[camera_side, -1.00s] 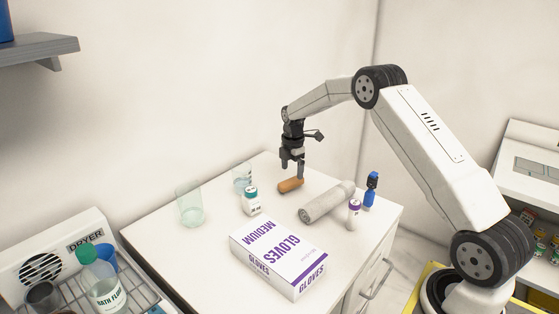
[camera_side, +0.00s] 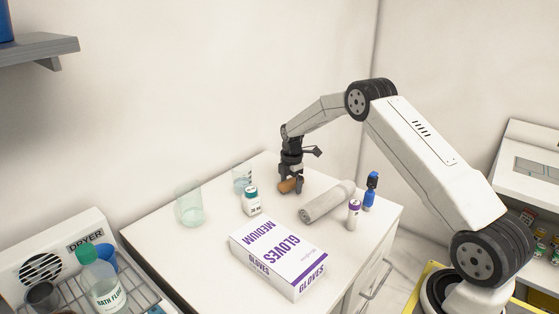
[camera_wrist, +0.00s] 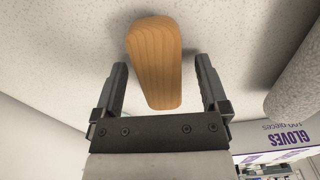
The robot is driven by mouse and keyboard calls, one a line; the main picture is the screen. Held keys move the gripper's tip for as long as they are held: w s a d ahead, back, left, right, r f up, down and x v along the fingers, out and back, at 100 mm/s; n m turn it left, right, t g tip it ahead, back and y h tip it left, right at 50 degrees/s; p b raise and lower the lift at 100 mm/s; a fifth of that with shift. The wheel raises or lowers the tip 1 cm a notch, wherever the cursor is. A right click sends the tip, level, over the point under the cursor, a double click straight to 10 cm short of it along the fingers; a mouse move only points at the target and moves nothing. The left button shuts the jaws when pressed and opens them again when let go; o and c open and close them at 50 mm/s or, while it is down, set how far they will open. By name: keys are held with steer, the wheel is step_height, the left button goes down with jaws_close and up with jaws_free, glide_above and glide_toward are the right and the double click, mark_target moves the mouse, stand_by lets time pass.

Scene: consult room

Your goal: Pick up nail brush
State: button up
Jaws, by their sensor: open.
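The nail brush (camera_side: 287,186) has a brown wooden body and lies on the white cabinet top. It also shows in the wrist view (camera_wrist: 155,62), where its wood-grained back fills the upper middle. My gripper (camera_side: 291,187) is down at the brush, its fingers at about the height of the brush. In the wrist view my gripper (camera_wrist: 161,78) is open, with one finger on each side of the brush's near end and a gap on both sides. The brush's bristles are hidden.
A grey rolled towel (camera_side: 326,203) lies close to the right. A small teal-capped bottle (camera_side: 252,202), two clear glasses (camera_side: 190,206), a glove box (camera_side: 279,257), a purple-capped bottle (camera_side: 354,214) and a blue bottle (camera_side: 371,190) stand around. The far cabinet top is clear.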

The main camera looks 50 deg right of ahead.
mark_target(291, 181)
stand_by(0.3)
jaws_close()
steer(key=shift+r, duration=0.1)
steer(key=shift+r, duration=1.4)
steer(key=s+a+r, duration=0.2)
steer(key=s+r, duration=0.3)
steer(key=s, duration=0.1)
steer(key=s+a+r, duration=0.2)
steer(key=s+r, duration=0.3)
steer(key=s, duration=0.2)
steer(key=shift+s+a, duration=0.15)
steer(key=shift+a, duration=0.1)
